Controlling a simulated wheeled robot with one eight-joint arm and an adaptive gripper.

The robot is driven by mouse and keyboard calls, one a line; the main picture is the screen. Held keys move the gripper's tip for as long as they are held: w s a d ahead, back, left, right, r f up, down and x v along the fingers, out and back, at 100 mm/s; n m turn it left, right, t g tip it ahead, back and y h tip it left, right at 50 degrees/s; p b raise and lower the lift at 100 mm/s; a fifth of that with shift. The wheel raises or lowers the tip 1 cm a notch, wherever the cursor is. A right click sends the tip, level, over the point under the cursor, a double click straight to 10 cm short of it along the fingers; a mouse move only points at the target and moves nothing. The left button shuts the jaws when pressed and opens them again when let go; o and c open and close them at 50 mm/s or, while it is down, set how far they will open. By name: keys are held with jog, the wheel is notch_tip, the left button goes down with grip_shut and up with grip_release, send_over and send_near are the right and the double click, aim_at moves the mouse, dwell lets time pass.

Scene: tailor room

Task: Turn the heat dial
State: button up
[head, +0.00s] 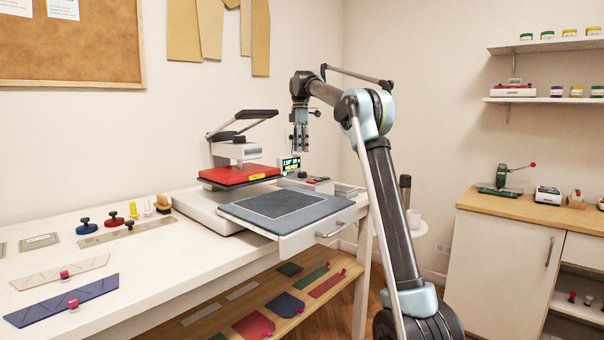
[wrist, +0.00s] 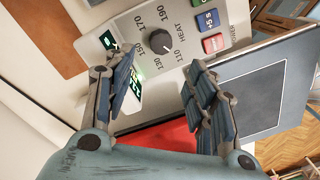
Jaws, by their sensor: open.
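The heat dial (wrist: 159,41) is a dark round knob on a pale control panel (wrist: 215,18). Numbers from 110 to 190 and the word HEAT surround it. A small light mark on the knob seems to point toward 110. My gripper (wrist: 160,68) is open, with one finger on each side of the dial in the picture. The fingers look short of the knob, with no clear contact. In the head view my gripper (head: 301,150) hangs fingers down above the control box (head: 312,183) beside the heat press (head: 240,175). The dial itself is too small to make out there.
Blue and red buttons (wrist: 213,43) sit beside the dial. The press's grey lower plate (head: 230,212) is pulled out in front. Stamps and cloth pieces lie to the left on the white table (head: 150,262).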

aim_at(302, 175)
jog(key=f, duration=1)
jog(key=shift+s+d+f, duration=0.1)
jog(key=shift+s+f, duration=0.05)
jog(key=shift+s, duration=0.15)
